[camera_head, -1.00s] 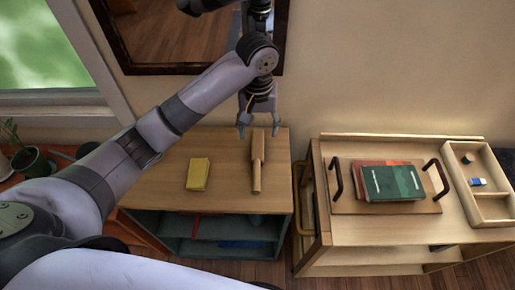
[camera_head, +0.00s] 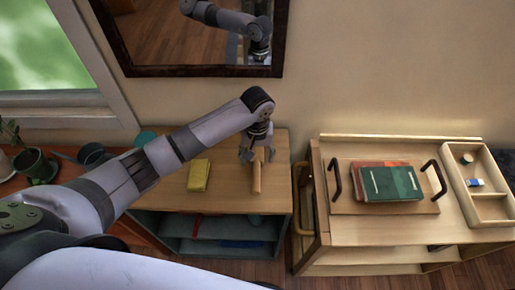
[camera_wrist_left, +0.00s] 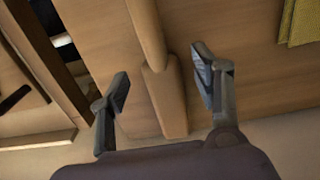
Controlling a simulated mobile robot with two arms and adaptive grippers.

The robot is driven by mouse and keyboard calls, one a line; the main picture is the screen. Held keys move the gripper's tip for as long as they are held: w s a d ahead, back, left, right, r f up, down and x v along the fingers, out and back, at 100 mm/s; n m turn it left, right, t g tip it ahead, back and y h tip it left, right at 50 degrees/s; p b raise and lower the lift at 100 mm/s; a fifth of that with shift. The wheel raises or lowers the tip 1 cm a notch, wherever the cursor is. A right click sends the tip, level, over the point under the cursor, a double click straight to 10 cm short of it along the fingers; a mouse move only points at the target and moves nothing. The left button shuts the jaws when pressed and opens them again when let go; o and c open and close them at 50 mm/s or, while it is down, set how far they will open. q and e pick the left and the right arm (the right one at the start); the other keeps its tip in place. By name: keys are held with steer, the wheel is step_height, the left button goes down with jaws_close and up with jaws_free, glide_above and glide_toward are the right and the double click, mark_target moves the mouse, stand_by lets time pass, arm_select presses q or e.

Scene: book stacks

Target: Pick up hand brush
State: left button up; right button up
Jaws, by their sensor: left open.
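The wooden hand brush (camera_head: 257,180) lies on top of the low cabinet, its handle toward the front edge. In the left wrist view the brush (camera_wrist_left: 163,90) runs between the two fingers, with the wider block part nearest the palm. My left gripper (camera_head: 258,158) is over the back part of the brush and hides some of it. In the left wrist view the left gripper (camera_wrist_left: 160,85) is open, with a gap to the brush on each side. My right gripper is not in view.
A yellow cloth or sponge (camera_head: 199,175) lies left of the brush on the cabinet top (camera_head: 222,200). A wooden cart (camera_head: 370,232) with books (camera_head: 392,183) stands to the right. A mirror (camera_head: 180,40) hangs on the wall behind. Potted plants (camera_head: 35,165) stand at left.

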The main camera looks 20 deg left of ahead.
mark_target(257, 159)
arm_select(q)
steer(key=shift+f, duration=1.75)
steer(key=shift+r, duration=0.1)
jaws_close()
step_height(257, 159, up, 20)
